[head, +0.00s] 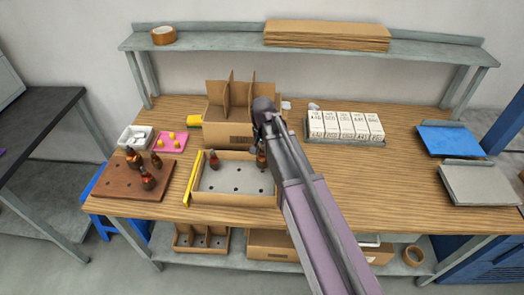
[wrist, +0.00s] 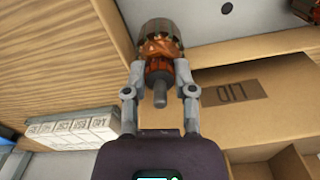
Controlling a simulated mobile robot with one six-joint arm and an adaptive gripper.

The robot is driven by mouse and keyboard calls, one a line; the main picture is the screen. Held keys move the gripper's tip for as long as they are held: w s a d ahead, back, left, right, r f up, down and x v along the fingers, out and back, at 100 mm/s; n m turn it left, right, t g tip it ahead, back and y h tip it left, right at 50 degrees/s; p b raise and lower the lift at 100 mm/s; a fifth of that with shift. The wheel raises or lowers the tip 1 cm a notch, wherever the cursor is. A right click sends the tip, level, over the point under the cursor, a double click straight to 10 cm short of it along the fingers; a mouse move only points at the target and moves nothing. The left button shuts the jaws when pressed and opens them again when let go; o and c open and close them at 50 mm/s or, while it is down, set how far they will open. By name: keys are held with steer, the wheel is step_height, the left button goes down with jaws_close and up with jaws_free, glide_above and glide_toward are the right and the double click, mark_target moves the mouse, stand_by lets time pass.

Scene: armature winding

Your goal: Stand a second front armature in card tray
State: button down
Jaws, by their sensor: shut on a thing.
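The card tray (head: 235,198) is a shallow cardboard tray with a grey, holed floor in the middle of the bench. One copper-and-dark armature (head: 213,160) stands upright at its back left; part of it shows in the wrist view (wrist: 305,9). My gripper (wrist: 160,92) is shut on a second armature (wrist: 160,45), around its end near the shaft. In the head view this held armature (head: 261,158) is partly hidden by my arm, upright at the tray's back right. I cannot tell whether its lower end is in a hole.
A brown wooden block (head: 118,182) at left holds three armatures. A divided cardboard box (head: 228,128) stands close behind the tray. A yellow strip (head: 193,180) lies beside the tray.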

steer(key=shift+f+b, duration=1.05)
stand_by(0.5)
jaws_free()
stand_by(0.7)
steer(key=shift+r, duration=0.15)
steer(key=shift+r+p, duration=4.85)
steer(key=shift+p, duration=0.15)
